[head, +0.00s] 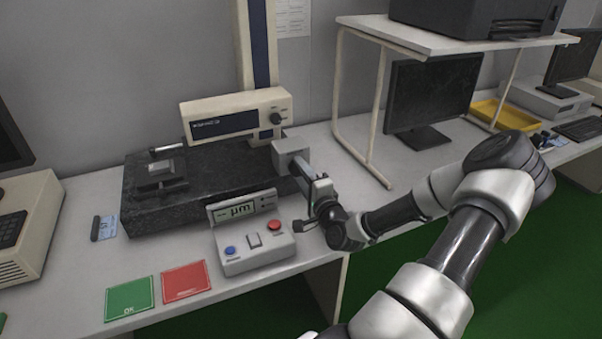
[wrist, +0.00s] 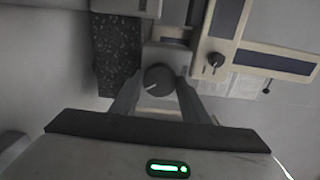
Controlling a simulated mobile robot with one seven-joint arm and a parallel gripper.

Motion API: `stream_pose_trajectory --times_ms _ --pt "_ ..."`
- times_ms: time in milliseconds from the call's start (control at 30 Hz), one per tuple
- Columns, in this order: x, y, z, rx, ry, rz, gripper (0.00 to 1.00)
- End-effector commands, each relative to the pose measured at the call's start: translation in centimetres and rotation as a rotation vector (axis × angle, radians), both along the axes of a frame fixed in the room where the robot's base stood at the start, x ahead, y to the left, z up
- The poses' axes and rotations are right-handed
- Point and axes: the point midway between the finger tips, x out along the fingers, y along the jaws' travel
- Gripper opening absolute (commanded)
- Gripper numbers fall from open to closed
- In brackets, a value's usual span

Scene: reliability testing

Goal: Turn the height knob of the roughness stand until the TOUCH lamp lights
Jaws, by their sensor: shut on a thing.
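The roughness stand (head: 250,60) has a pale column on a dark granite base (head: 220,190). A grey housing (head: 290,150) sits at the base's right end. In the wrist view a dark round knob (wrist: 158,79) with a white pointer line is on this housing, which I take as the height knob. My gripper (head: 302,182) reaches it from the right; in the wrist view my gripper (wrist: 158,88) has one finger on each side of the knob, shut on it. The control box (head: 255,245) has a "µm" display; I cannot make out a lit TOUCH lamp.
A second dark knob (head: 275,118) is on the drive unit (head: 225,117) above. A small block (head: 160,175) rests on the granite. Green (head: 130,299) and red (head: 186,282) cards lie in front. A shelf frame (head: 385,110) and monitor (head: 430,100) stand to the right.

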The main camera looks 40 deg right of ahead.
Motion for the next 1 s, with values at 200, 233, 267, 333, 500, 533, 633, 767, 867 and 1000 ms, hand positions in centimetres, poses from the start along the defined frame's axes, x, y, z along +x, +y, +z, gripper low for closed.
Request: stream_pose_trajectory --times_ms 200,233,267,333,500,533,633,767,867,1000 --pt "-0.1 0.0 -0.1 0.001 0.002 0.001 0.19" --pt "0.0 0.1 -0.1 0.001 0.002 0.001 0.19" --pt "0.0 0.1 -0.1 0.001 0.002 0.001 0.19" --pt "0.0 0.1 -0.1 0.0 0.002 0.001 0.48" --pt "0.0 0.0 -0.1 0.0 0.001 0.0 0.6" --pt "0.0 0.0 -0.1 0.0 0.001 0.0 0.6" --pt "0.0 0.0 0.0 -0.001 0.001 0.0 0.6" --pt "-0.3 0.1 0.0 -0.001 0.001 0.0 0.6" --pt "-1.4 0.3 0.0 -0.001 0.002 0.0 0.6" --pt "-4.1 0.9 0.0 0.001 0.003 -0.002 0.6"
